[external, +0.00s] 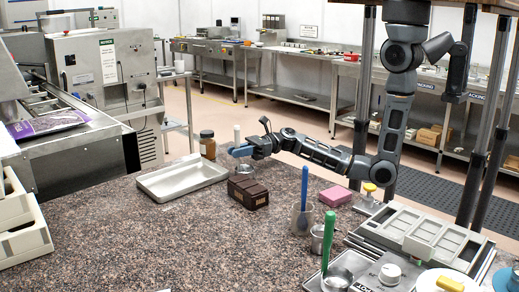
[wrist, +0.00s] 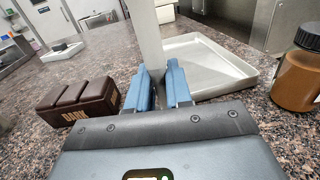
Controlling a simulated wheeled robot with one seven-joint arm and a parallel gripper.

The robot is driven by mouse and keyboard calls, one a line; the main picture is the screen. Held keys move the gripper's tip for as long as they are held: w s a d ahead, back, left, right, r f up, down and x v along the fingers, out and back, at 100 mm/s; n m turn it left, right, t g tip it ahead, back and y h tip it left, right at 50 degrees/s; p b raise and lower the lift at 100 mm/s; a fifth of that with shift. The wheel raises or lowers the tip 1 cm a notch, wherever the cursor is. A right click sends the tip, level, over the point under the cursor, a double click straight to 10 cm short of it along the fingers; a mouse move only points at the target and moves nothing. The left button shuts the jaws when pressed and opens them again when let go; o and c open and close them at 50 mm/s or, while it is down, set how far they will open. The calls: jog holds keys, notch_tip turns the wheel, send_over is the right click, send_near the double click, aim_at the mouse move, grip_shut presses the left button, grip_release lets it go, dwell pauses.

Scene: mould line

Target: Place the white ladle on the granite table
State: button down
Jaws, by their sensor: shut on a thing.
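The white ladle's handle (external: 237,133) stands upright in my gripper (external: 241,151), near the back edge of the granite table (external: 150,235). In the wrist view the pale handle (wrist: 146,35) rises between the blue fingers of my gripper (wrist: 158,88), which are shut on it. Its lower end is mostly hidden by the gripper, with a greyish part showing below in the external view. I cannot tell whether it touches the table.
A shallow metal tray (external: 182,178) lies left of my gripper, a brown jar (external: 207,145) behind it. A dark brown block (external: 248,192) is in front. Blue-handled (external: 304,188) and green-handled (external: 328,240) tools and a pink block (external: 335,196) stand right. The front left of the table is clear.

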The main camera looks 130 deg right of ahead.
jog(key=shift+f, duration=0.1)
jog(key=c, duration=1)
grip_release()
jog(key=shift+c, duration=0.2)
jog(key=s, duration=0.3)
jog(key=s+a+b, duration=0.1)
jog(key=s, duration=0.3)
jog(key=s+a, duration=0.1)
jog(key=s, duration=0.2)
jog(key=shift+s, duration=0.35)
jog(key=shift+o, duration=0.5)
jog(key=shift+s+a, duration=0.15)
jog(key=shift+s, duration=0.4)
